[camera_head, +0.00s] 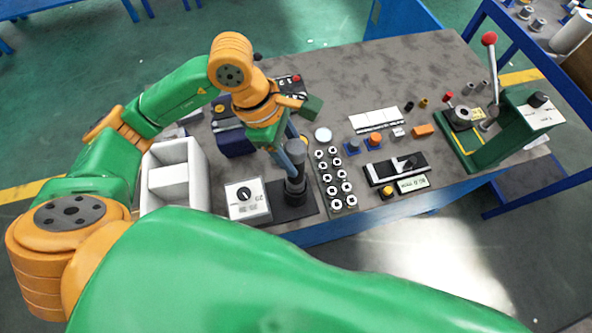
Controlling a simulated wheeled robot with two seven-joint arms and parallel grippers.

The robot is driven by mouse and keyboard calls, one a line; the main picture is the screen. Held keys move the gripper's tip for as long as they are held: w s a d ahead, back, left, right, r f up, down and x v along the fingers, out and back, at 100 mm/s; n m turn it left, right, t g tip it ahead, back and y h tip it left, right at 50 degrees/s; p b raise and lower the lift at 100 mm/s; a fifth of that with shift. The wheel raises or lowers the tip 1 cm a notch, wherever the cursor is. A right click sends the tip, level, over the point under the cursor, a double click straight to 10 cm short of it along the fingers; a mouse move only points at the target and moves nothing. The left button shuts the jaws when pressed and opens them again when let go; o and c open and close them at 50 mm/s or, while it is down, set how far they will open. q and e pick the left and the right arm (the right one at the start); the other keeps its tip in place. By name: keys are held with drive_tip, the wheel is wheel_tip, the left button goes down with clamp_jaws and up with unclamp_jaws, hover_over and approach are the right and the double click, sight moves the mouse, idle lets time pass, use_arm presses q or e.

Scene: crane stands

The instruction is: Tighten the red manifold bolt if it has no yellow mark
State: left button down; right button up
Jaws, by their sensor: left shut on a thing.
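My left gripper (287,147) points down at the front of the bench, shut on the upper part of a dark grey upright tool (296,177). The tool's lower end is at a black base plate (268,215); I cannot tell whether it is lifted. A white box with a black dial (247,203) stands just left of it. A small red part (448,97) shows by the green fixture (462,150) at the right; I cannot tell whether it is the manifold bolt. No yellow mark can be made out on it. My right gripper is not in view.
A plate with several sockets (335,180) lies right of the tool. A white bin (173,175) is at the left. A lever with a red ball (490,39) rises by the fixture. A black tray (397,167) is at the front. The bench's back middle is clear.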

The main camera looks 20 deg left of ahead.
use_arm(q)
drive_tip(key=shift+r+p, duration=3.9)
drive_tip(key=shift+r, duration=1.8)
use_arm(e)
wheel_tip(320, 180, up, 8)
